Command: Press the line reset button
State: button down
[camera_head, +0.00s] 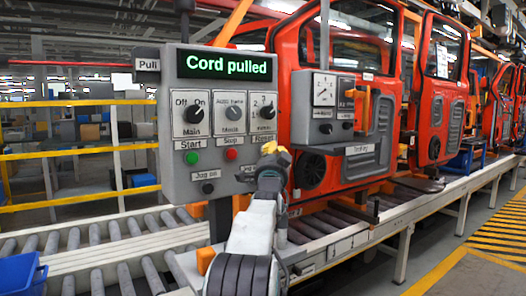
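A grey control panel (217,120) stands at centre left with a lit display (226,67) reading "Cord pulled". Below are several rotary knobs, then a green Start button (192,158) and a red Stop button (231,154). The Reset label (264,141) is at the panel's lower right.
A black jog button (208,188) sits low on the panel. A smaller box with a gauge (324,89) is to the right. Red car doors (342,100) hang along the line. A roller conveyor (110,250) and a blue bin (22,274) are at lower left.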

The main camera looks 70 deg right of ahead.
jog(key=shift+w, duration=0.15)
dwell(1.5)
jog(key=shift+w+d, duration=0.25)
jog(key=shift+s+a+b, duration=0.25)
jog(key=shift+s+b, duration=0.05)
jog(key=shift+b, duration=0.6)
dwell(1.2)
